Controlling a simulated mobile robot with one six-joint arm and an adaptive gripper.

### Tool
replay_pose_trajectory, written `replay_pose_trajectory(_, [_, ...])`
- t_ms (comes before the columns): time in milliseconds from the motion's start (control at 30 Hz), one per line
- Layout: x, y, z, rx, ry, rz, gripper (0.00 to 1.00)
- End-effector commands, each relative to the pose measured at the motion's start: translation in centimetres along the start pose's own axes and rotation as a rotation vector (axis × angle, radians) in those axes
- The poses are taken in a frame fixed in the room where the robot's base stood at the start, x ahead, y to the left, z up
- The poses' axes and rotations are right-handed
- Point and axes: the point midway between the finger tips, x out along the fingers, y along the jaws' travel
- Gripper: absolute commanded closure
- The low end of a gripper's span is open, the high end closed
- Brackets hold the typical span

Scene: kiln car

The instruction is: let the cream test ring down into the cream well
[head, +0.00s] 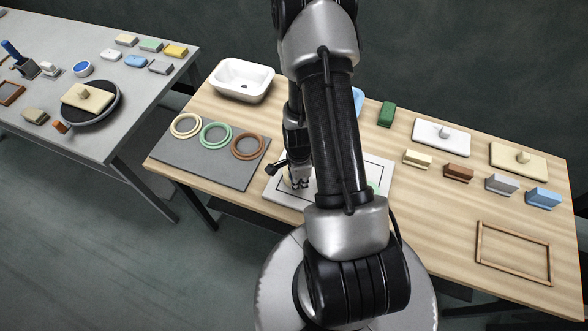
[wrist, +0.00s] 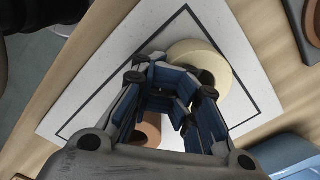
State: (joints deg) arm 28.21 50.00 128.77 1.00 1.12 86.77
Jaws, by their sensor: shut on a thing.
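The cream test ring (wrist: 190,52), thick-walled with a dark hole, shows at the far side of the fingers in the wrist view. In the head view only a sliver of it (head: 287,179) shows beside the fingers. My gripper (head: 299,182) is low over the white board; its blue-padded fingers (wrist: 178,90) are shut on the ring's wall. I cannot tell whether the ring touches the board. The cream well (head: 186,125), a wide cream hoop, lies on the grey mat to the left and looks empty.
Green (head: 216,135) and brown (head: 249,146) hoops lie beside the cream one on the grey mat (head: 190,160). The black-bordered white board (wrist: 110,85) also bears a terracotta piece (wrist: 148,130) and a green piece (head: 373,187). A white basin (head: 240,94) stands behind.

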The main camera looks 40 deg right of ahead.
Motion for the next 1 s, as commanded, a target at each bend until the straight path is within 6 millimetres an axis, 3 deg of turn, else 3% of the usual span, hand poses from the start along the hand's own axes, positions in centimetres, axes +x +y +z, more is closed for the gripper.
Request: replay_pose_trajectory(1000, [-4.8, 0.1, 0.0, 0.0, 0.0, 0.002, 1.0])
